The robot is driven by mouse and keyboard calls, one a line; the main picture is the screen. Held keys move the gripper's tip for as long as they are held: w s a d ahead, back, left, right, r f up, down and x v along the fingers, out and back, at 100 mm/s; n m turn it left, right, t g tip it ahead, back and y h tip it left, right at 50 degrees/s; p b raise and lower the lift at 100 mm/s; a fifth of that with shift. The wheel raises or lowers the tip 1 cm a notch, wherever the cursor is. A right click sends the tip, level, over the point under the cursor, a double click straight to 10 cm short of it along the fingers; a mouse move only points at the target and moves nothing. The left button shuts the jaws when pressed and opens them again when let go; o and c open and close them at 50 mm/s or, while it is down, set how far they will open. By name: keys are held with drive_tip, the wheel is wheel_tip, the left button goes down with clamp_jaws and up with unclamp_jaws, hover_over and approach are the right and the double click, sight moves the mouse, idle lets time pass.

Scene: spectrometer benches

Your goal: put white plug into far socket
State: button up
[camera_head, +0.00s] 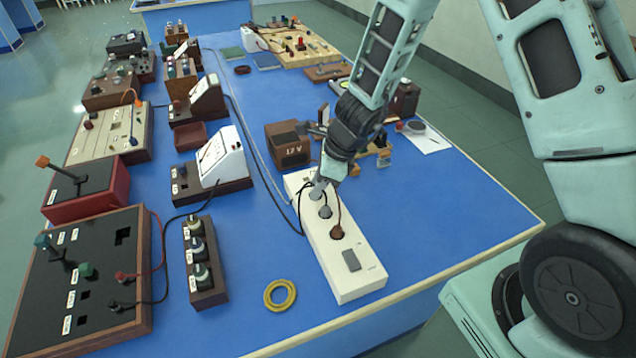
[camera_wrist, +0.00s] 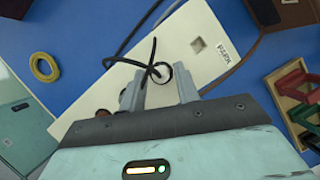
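The long white socket strip (camera_head: 350,268) lies slantwise on the blue bench. A brown plug (camera_head: 337,232) sits in it, with a pale grey round plug or socket (camera_head: 325,212) farther along. My gripper (camera_head: 317,188) is low over the far part of the strip and hides that part in the head view. In the wrist view my gripper's two fingers (camera_wrist: 160,93) stand apart over the white strip (camera_wrist: 205,22). Dark cables cross beside a dark ring between the fingertips. I cannot pick out the white plug for sure, nor tell whether the fingers hold it.
A brown 17 V box (camera_head: 288,145) stands close beyond the strip. A yellow ring (camera_head: 280,295) lies left of its near end. A white-faced meter (camera_head: 220,160) and a three-knob box (camera_head: 205,265) stand left. Dark leads run to the strip. Blue bench is clear right of it.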

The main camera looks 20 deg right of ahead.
drive_tip(key=shift+o, duration=0.6)
drive_tip(key=shift+d+r, duration=0.1)
drive_tip(key=shift+r, duration=0.25)
drive_tip(key=p+v, duration=0.4)
drive_tip(key=v, duration=1.2)
drive_tip(key=shift+r, duration=0.3)
drive_tip(key=shift+s, duration=0.1)
